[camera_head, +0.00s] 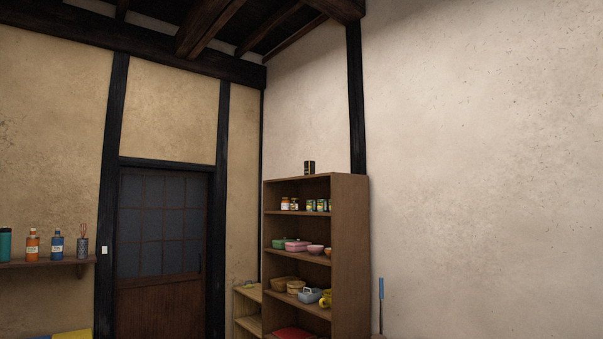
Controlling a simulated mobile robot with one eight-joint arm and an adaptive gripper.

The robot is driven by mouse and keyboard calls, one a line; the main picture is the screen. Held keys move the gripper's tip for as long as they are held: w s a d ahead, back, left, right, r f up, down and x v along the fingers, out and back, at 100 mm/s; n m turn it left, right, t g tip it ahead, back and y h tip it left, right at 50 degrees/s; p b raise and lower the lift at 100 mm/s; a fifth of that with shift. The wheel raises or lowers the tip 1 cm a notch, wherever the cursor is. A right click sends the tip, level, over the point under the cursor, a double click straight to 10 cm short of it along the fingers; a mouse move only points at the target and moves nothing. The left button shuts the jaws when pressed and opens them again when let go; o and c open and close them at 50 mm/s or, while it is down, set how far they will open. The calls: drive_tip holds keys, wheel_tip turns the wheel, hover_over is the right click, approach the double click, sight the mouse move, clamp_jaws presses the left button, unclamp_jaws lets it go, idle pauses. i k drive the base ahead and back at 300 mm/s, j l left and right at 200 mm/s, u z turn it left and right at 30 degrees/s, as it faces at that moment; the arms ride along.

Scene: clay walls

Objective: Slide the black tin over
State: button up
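A small black tin (309,168) stands upright on the top of a tall brown wooden shelf unit (350,230), in the right-middle of the head view. It is near the middle of the unit's top, and nothing else shows up there. The tin is small at this distance, and its markings are too fine to read. My gripper is not in view, and no part of my arm shows near the tin.
The shelves hold jars (285,204), several small cans, a pink dish (297,246), bowls and baskets (285,284). A low light-wood shelf (246,325) adjoins on the left. A wall shelf (40,264) carries bottles beside a door (160,240). The floor is hidden.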

sight(308, 171)
drive_tip(key=i+u, duration=0.25)
drive_tip(key=i, duration=0.3)
drive_tip(key=i+j+u, duration=0.25)
drive_tip(key=i, duration=0.5)
drive_tip(key=i+l+u, duration=0.1)
drive_tip(key=i+u, duration=0.2)
drive_tip(key=i, duration=0.4)
drive_tip(key=i+l+u, duration=0.25)
drive_tip(key=i, duration=0.5)
drive_tip(key=i+l+z, duration=0.15)
drive_tip(key=i+z, duration=0.3)
drive_tip(key=i+l+z, duration=0.1)
drive_tip(key=i+z, duration=0.15)
drive_tip(key=z, duration=0.15)
drive_tip(key=i+z, duration=0.45)
drive_tip(key=i+j+z, duration=0.2)
drive_tip(key=z, duration=0.25)
drive_tip(key=i+j+z, duration=0.3)
drive_tip(key=z, duration=0.15)
